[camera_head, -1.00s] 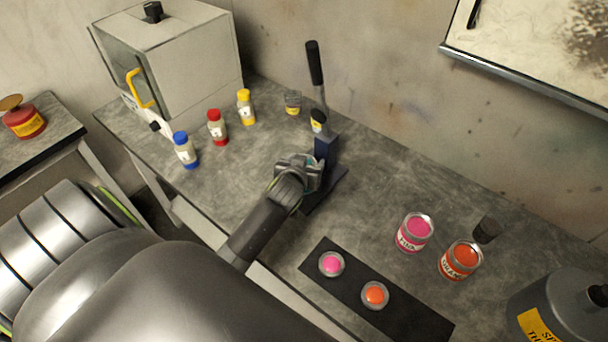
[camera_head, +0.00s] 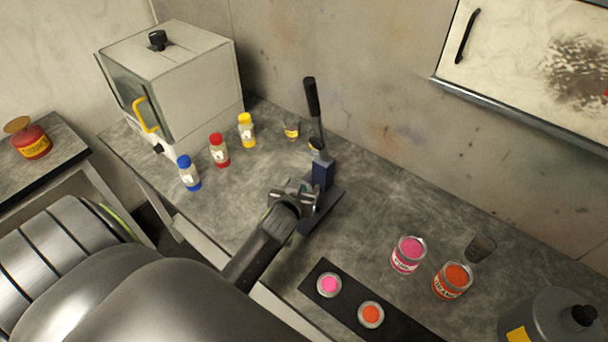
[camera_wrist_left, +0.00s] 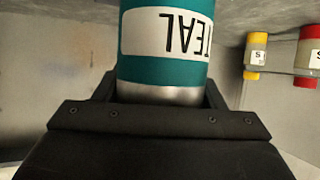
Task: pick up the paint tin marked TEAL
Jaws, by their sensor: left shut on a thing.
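The paint tin marked TEAL (camera_wrist_left: 165,75) fills the upper middle of the left wrist view. It has a teal band, a white label that reads upside down there, and a bare metal end. My left gripper (camera_head: 296,193) is shut on it, with a finger on each side of the metal end. In the head view the gripper is beside the lever press and hides nearly all of the tin. I cannot tell whether the tin touches the bench. My right gripper is not in view.
The lever press (camera_head: 323,172) stands close beside my left gripper. Blue-, red- and yellow-capped bottles (camera_head: 219,151) stand behind, near a white oven (camera_head: 190,85). Pink (camera_head: 408,255) and orange (camera_head: 452,281) tins and a dark mat (camera_head: 345,301) lie to the right.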

